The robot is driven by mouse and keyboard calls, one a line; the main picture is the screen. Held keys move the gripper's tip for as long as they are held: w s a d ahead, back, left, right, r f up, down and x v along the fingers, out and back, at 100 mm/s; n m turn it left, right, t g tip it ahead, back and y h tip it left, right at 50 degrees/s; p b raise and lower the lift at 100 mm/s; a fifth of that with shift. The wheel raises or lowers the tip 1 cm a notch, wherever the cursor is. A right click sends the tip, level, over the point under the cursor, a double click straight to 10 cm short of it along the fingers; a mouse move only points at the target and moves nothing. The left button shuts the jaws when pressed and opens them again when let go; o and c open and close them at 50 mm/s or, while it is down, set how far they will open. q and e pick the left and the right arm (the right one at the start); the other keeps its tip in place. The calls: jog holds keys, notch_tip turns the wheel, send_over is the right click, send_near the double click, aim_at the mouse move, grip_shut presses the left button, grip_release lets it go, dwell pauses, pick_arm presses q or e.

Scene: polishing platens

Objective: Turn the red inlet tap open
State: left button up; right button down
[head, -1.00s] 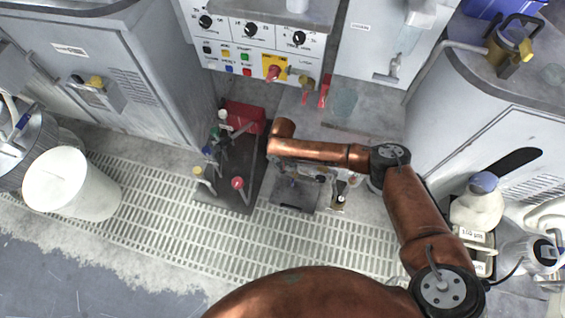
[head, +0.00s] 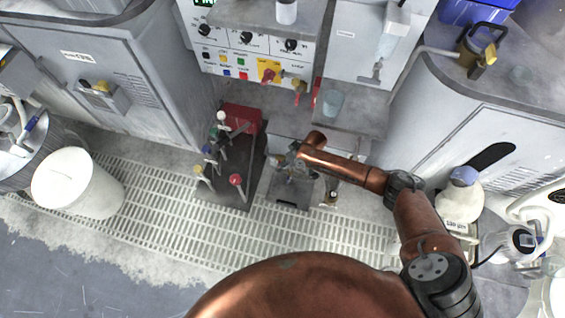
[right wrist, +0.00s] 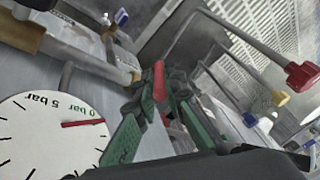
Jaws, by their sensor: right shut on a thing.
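The red inlet tap shows as a red lever (right wrist: 159,82) in the right wrist view. My right gripper (right wrist: 165,92) is shut on it, its green fingers on either side of the lever. In the head view my right gripper (head: 284,162) is low between the black rack and the cabinets, under my copper arm. I cannot make out the tap there. A white pressure gauge (right wrist: 45,135) beside the gripper has its red needle near the 0 bar mark. My left gripper is not in view.
A black rack (head: 240,160) with several colour-topped rods stands just left of my right gripper; a red-topped rod (right wrist: 303,76) is close in the wrist view. A white bucket (head: 75,182) stands left on the grating. A control panel (head: 250,50) is behind.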

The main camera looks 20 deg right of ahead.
jog(key=shift+s+d+f, duration=0.1)
jog(key=shift+s+f, duration=0.05)
jog(key=c, duration=2)
grip_release()
jog(key=v, duration=0.7)
jog(key=shift+s+d, duration=0.1)
jog(key=shift+d, duration=0.1)
jog(key=shift+c, duration=0.2)
